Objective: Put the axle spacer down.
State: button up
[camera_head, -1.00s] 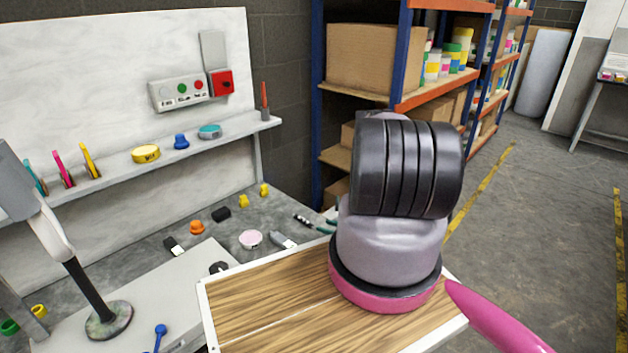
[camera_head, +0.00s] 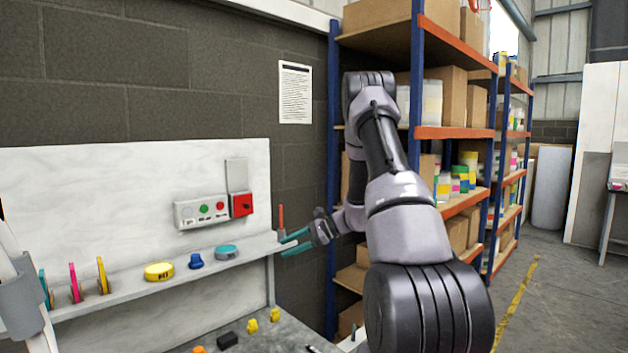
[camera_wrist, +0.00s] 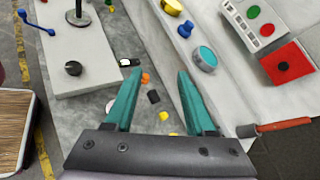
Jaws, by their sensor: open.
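My gripper (camera_head: 284,245) is open near the right end of the wall shelf, with its two teal fingers pointing left. The wrist view shows the open fingers (camera_wrist: 160,74) with nothing held between them. I cannot tell for sure which piece is the axle spacer. A small black round part (camera_wrist: 73,68) lies on a pale grey board (camera_wrist: 98,82) at the left of the wrist view. A teal round piece (camera_head: 226,252) sits on the wall shelf, and it also shows in the wrist view (camera_wrist: 204,58).
The wall shelf (camera_head: 130,292) also holds a yellow roll (camera_head: 159,271), a blue knob (camera_head: 196,261) and a red-handled tool (camera_head: 281,219). A control box (camera_head: 202,211) hangs above. Several small pieces lie on the grey bench (camera_head: 288,335). Tall racking (camera_head: 333,180) stands behind my arm.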

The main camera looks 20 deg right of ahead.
jog(key=s+a+r+n+g+h, duration=0.1)
jog(key=s+a+r+n+h, duration=0.2)
jog(key=s+r, duration=0.4)
jog(key=s+a+r+n+g, duration=0.2)
jog(key=s+a+r+n, duration=0.3)
jog(key=r, duration=0.5)
jog(key=s+d+r+n+t+h, duration=0.1)
jog(key=s+r+n+t+h, duration=0.1)
jog(key=s, duration=0.8)
jog(key=s+d+r+n+t+h, duration=0.1)
jog(key=s+r+n+t+h, duration=0.2)
jog(key=s+r, duration=0.4)
jog(key=shift+s+d+r+h, duration=0.15)
jog(key=shift+s+r+h, duration=0.15)
jog(key=shift+s+h, duration=0.9)
jog(key=shift+s+y, duration=0.35)
jog(key=shift+y, duration=0.05)
